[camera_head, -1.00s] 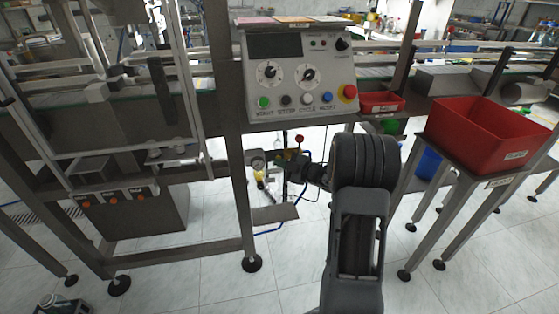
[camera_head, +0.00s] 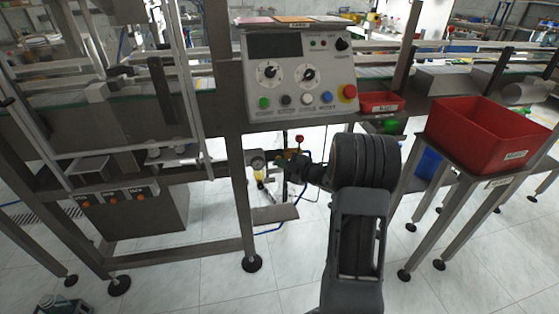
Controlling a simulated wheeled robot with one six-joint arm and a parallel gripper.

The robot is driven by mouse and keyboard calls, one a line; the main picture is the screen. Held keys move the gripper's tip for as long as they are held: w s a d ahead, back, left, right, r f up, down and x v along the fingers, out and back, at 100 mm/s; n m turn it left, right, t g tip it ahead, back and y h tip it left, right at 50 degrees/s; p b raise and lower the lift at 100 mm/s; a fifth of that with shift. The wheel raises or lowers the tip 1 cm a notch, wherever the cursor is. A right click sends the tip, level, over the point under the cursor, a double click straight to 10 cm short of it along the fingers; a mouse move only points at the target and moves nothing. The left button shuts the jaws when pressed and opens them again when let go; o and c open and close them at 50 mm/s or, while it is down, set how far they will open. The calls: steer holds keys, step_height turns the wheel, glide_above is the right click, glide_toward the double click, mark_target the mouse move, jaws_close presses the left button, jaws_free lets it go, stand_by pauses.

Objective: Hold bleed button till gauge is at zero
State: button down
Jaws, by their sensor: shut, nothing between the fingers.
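The round pressure gauge (camera_head: 257,163) is on the air unit below the control panel, beside the machine leg. It is too small to read its needle. A yellow part (camera_head: 260,178) hangs just below the gauge, and a red knob (camera_head: 299,139) stands to its upper right. My gripper (camera_head: 284,162) is shut and empty, its tip at the air unit just right of the gauge. The bleed button cannot be made out; my gripper may cover it. I cannot tell whether the tip touches it.
The control panel (camera_head: 298,75) with dials and coloured buttons is above my gripper. A red bin (camera_head: 487,135) stands on a stand at right, and a small red tray (camera_head: 381,102) sits beside the panel. A machine leg (camera_head: 241,200) is close left of the gauge.

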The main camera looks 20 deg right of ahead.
steer(key=shift+s+a, duration=0.15)
steer(key=shift+s, duration=0.55)
steer(key=shift+s+a, duration=0.25)
steer(key=shift+s, duration=1)
steer(key=shift+s+a, duration=0.25)
steer(key=shift+s, duration=0.95)
